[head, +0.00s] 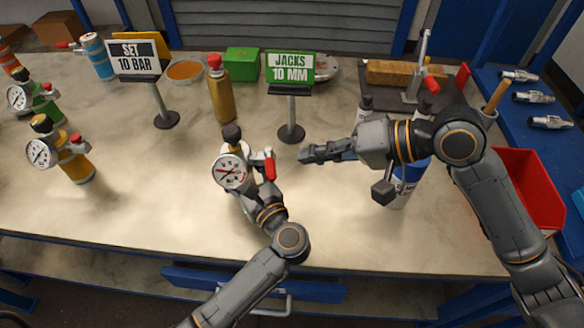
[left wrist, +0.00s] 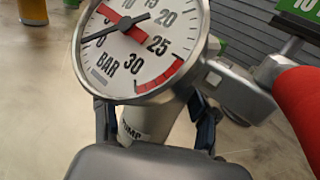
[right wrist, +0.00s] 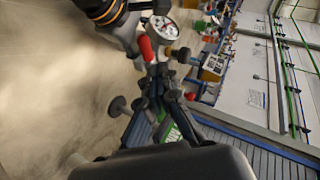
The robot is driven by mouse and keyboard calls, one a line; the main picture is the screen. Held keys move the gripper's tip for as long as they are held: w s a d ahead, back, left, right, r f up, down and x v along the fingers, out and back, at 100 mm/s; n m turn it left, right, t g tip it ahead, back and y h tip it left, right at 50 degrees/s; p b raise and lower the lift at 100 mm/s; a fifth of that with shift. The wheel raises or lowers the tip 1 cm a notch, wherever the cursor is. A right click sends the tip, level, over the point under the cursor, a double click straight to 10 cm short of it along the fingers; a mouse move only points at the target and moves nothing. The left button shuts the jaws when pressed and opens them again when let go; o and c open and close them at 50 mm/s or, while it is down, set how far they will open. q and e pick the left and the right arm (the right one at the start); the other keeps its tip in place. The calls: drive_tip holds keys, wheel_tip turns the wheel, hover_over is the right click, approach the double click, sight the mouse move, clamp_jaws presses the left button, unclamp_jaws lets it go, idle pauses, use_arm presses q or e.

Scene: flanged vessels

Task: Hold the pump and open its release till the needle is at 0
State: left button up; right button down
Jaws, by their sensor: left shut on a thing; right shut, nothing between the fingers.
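The pump has a round white BAR gauge (head: 231,172), a dark top knob and a red release handle (head: 269,166) on its right. My left gripper (head: 248,196) is shut on the pump body below the gauge, which mostly hides it. In the left wrist view the gauge (left wrist: 160,50) shows large; its black needle points left, to the low side, with a red marker beside it. The exact value is unclear. The red handle (left wrist: 300,100) is at right. My right gripper (head: 305,155) is shut and empty, just right of the handle; it also shows in the right wrist view (right wrist: 158,72).
Two signs stand behind, SET 10 BAR (head: 135,58) and JACKS 10 MM (head: 290,68). A yellow bottle (head: 220,95) is behind the pump. Other gauged pumps (head: 75,165) stand at left. A blue-and-white container (head: 405,185) is partly behind my right arm. The front bench is clear.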

sight(275, 176)
use_arm(q)
drive_tip(key=shift+f, duration=0.1)
use_arm(e)
drive_tip(key=s+d+f+m+t+y, duration=0.2)
drive_tip(key=s+d+f+m+t, duration=0.15)
drive_tip(key=d+m+t, duration=0.35)
drive_tip(key=w+a+f, duration=0.1)
drive_tip(key=w+a, duration=0.1)
drive_tip(key=a, duration=0.3)
drive_tip(key=w+a+f+n, duration=0.1)
drive_tip(key=w+a+f, duration=0.1)
drive_tip(key=a, duration=0.4)
drive_tip(key=shift+w+g+h, duration=0.25)
drive_tip(key=shift+g+h, duration=0.05)
drive_tip(key=shift+g, duration=0.1)
drive_tip(key=shift+a, duration=0.1)
drive_tip(key=shift+s+a, duration=0.3)
drive_tip(key=shift+a, duration=0.25)
drive_tip(key=shift+s+a, duration=0.3)
drive_tip(key=shift+a, duration=0.25)
use_arm(q)
drive_tip(key=shift+d, duration=0.15)
use_arm(e)
drive_tip(key=shift+s, duration=0.1)
